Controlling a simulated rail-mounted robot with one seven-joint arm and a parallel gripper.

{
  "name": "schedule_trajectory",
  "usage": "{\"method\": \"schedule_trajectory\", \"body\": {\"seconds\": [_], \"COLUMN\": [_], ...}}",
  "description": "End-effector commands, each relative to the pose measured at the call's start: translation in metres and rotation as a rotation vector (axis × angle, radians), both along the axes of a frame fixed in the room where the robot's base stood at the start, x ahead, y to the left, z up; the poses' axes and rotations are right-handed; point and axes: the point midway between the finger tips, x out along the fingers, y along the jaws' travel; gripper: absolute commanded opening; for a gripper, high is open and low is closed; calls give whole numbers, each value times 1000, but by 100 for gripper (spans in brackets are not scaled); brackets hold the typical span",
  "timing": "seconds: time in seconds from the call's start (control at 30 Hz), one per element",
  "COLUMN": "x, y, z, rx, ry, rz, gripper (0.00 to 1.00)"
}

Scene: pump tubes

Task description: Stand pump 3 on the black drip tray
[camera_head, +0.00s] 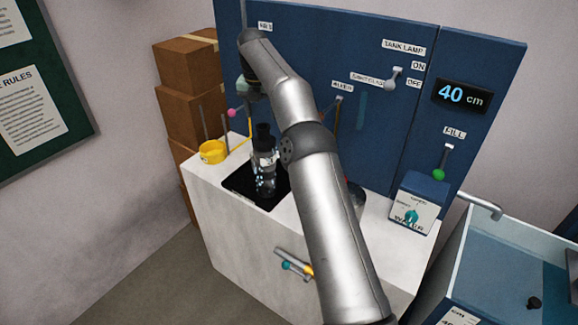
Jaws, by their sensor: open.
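The black drip tray (240,188) lies on the white counter, left of my forearm. An upright, bottle-like object with a black top and a clear, shiny body (264,165) stands on the tray. I take it to be a pump, but I cannot read a number on it. My arm bends down behind it, and my gripper (250,93) is small and dark at the far end, above and apart from the object. Its fingers are hard to make out; it is open, and I see nothing held in it.
A yellow ring-shaped holder (213,152) with rods stands left of the tray. A blue panel (300,50) rises behind the counter (232,225). Cardboard boxes (187,100) are stacked at left.

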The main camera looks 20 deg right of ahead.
Motion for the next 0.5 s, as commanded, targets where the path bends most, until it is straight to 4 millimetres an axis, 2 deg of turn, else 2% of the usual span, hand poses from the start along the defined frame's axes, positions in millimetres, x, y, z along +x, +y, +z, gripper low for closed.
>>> {"method": "schedule_trajectory", "body": {"seconds": [0.17,0.27,0.37,0.47,0.5], "x": [-16,-45,-91,-145,-169], "y": [15,31,40,41,39], "z": [22,46,65,73,74], "rx": [0,7,25,57,74], "ry": [-19,-44,-77,-108,-119], "rz": [-105,-286,-545,-838,-962], "gripper": [59,59,59,59,59]}}
